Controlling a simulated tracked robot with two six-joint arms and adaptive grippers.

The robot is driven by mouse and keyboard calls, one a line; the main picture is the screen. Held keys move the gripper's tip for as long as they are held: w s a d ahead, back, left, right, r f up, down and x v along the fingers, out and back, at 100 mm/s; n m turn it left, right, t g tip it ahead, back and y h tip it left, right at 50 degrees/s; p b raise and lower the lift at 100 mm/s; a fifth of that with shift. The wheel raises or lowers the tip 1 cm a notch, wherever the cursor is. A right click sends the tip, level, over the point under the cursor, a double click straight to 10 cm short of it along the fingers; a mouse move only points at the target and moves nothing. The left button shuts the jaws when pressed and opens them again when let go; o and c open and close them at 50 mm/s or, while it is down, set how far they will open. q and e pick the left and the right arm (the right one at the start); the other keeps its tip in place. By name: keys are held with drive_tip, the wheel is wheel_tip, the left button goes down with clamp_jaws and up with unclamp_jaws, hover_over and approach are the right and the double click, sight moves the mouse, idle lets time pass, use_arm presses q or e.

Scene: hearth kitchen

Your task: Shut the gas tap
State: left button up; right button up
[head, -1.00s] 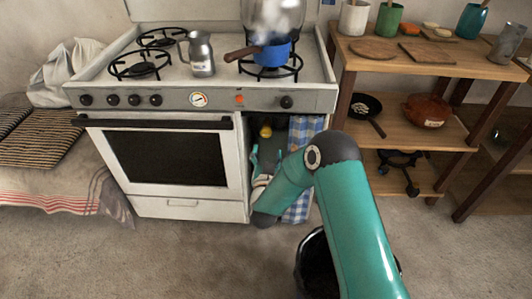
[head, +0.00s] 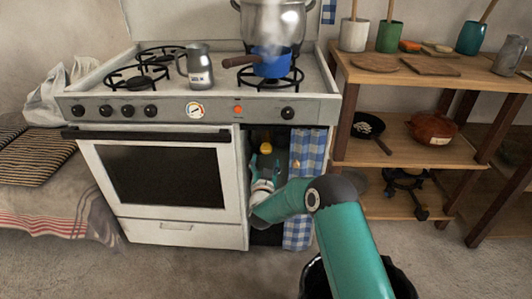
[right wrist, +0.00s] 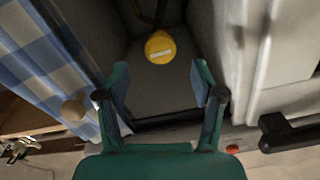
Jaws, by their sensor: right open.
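A round yellow knob with a pale bar across it, which looks like the gas tap (head: 266,148), sits deep in the open compartment at the right of the stove. It also shows near the top middle of the right wrist view (right wrist: 160,48). My right gripper (head: 265,169) is at the compartment opening, just short of the tap. In the right wrist view the right gripper's two fingers (right wrist: 160,82) are spread, with nothing between them, and the tap lies beyond and roughly centred. My left gripper is not in view.
A blue checked curtain (head: 298,202) hangs on the compartment's right side, close to my arm. The white oven (head: 160,218) borders it on the left. A steaming blue saucepan (head: 272,66) stands on the stove. Wooden shelves (head: 440,152) are at right.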

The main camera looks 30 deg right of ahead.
sight(266, 152)
drive_tip(key=b+x, duration=0.1)
drive_tip(key=x, duration=0.6)
drive_tip(key=shift+w+d, duration=0.1)
drive_tip(key=shift+w, duration=0.2)
drive_tip(key=c, duration=1.1)
drive_tip(key=shift+f+m+b, duration=0.25)
drive_tip(key=shift+m+b, duration=0.55)
drive_tip(key=shift+b, duration=0.5)
drive_tip(key=shift+c, duration=0.2)
drive_tip(key=m+b, duration=0.9)
drive_tip(key=b, duration=0.1)
drive_tip(key=shift+m+b, duration=0.3)
drive_tip(key=m+b, duration=0.1)
drive_tip(key=m, duration=0.1)
drive_tip(key=shift+r+m, duration=0.1)
drive_tip(key=shift+m, duration=0.3)
drive_tip(key=shift+m+b, duration=0.4)
drive_tip(key=shift+m, duration=1.5)
